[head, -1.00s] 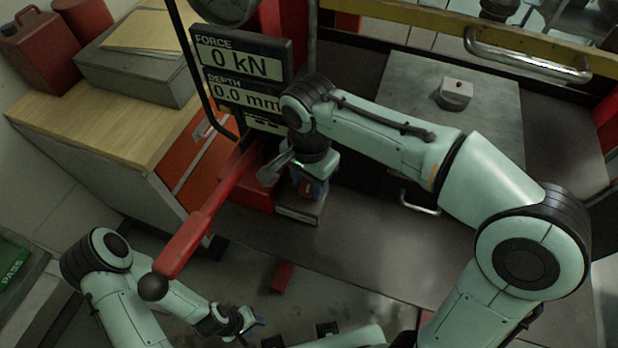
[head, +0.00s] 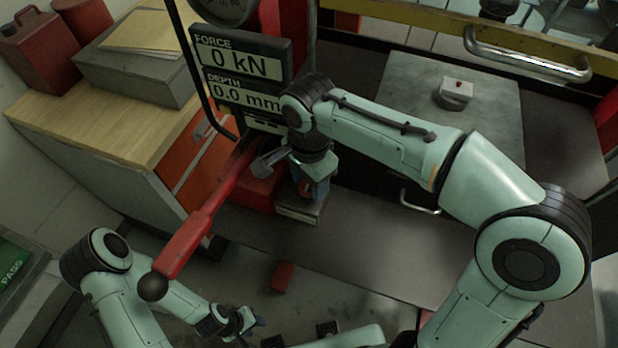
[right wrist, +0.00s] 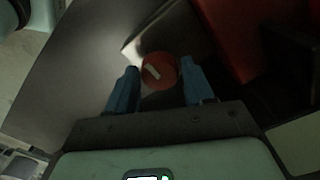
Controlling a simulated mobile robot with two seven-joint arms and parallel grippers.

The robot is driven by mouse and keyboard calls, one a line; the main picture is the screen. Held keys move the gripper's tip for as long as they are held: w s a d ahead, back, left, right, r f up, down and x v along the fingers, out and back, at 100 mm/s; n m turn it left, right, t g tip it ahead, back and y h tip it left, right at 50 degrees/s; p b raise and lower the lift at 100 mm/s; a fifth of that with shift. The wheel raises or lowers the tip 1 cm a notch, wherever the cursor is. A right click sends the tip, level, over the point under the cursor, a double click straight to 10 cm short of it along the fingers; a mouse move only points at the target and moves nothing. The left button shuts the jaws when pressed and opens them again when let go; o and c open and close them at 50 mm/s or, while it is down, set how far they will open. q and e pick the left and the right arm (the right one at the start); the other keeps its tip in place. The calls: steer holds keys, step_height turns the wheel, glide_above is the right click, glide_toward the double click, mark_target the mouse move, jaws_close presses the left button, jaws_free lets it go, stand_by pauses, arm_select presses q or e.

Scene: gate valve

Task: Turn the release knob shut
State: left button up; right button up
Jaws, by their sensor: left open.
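The release knob (right wrist: 158,72) is a round red knob with a white bar mark, tilted in the right wrist view. My left gripper (head: 246,322) is low in the head view, open and empty, away from the knob.
A long red lever (head: 198,232) with a black ball end slants past the left of my right wrist. A display (head: 240,75) reads 0 kN and 0.0 mm. A wooden-topped cabinet (head: 110,125) stands at the left. A grey plate (head: 405,80) with a small metal block lies at the right.

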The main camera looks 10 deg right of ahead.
mark_target(309, 184)
steer(key=shift+o, duration=1)
arm_select(q)
steer(key=w+r+p, duration=0.1)
steer(key=r, duration=0.1)
steer(key=w+r+p, duration=0.1)
steer(key=w, duration=0.1)
steer(key=shift+w+r+p, duration=0.2)
steer(key=shift+r+p, duration=0.15)
arm_select(e)
step_height(309, 184, up, 13)
steer(key=shift+r, duration=0.2)
